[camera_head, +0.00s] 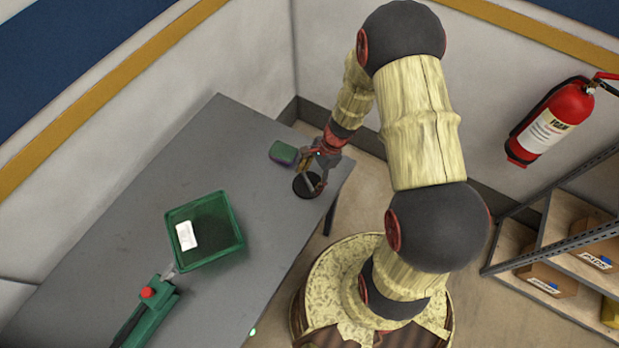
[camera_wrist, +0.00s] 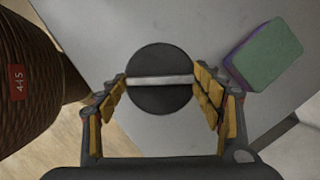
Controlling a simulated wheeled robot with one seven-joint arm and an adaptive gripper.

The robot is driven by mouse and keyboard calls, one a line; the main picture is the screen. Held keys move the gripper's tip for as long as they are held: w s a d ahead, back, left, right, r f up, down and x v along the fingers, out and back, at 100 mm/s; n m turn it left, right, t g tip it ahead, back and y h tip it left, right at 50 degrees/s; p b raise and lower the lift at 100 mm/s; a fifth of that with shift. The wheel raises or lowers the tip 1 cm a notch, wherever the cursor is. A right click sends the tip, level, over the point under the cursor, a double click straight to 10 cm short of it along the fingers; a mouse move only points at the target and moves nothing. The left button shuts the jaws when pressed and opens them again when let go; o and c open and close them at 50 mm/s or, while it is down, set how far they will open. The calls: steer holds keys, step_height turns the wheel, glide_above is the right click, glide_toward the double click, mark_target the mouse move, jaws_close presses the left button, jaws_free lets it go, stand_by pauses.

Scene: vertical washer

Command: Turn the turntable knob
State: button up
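The turntable knob (camera_head: 305,191) is a dark round disc on the grey table near its right edge. In the wrist view the knob (camera_wrist: 160,95) is a dark disc with a pale bar (camera_wrist: 160,81) running straight across it. My gripper (camera_head: 317,174) is above the knob in the head view. In the wrist view my gripper (camera_wrist: 163,93) has its yellow-padded fingers apart, one on each side of the disc, near the ends of the bar. Nothing shows between them except the knob. I cannot tell whether the fingers touch the bar.
A green and purple block (camera_head: 283,152) lies beside the knob; it also shows in the wrist view (camera_wrist: 265,55). A green bin (camera_head: 205,262) and a green device with a red button (camera_head: 148,293) are further left on the grey table (camera_head: 160,215). A fire extinguisher (camera_head: 550,120) hangs right.

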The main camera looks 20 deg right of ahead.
steer(key=c, duration=0.6)
steer(key=n, duration=0.2)
steer(key=n+g, duration=0.1)
steer(key=n, duration=0.1)
steer(key=shift+w+g, duration=0.15)
steer(key=shift+g, duration=0.15)
steer(key=n+g+h, duration=0.1)
steer(key=n, duration=0.3)
steer(key=shift+w+a, duration=0.1)
steer(key=n, duration=0.2)
steer(key=n+g+h, duration=0.1)
steer(key=n, duration=0.1)
steer(key=shift+a+n+h+b, duration=0.1)
steer(key=shift+n+h+b, duration=0.2)
steer(key=n+h, duration=0.1)
steer(key=n, duration=0.3)
steer(key=shift+a+n+g+h, duration=0.15)
steer(key=shift+n+g+h, duration=0.15)
steer(key=shift+n+h, duration=0.1)
steer(key=o, duration=1.1)
steer(key=shift+c, duration=0.2)
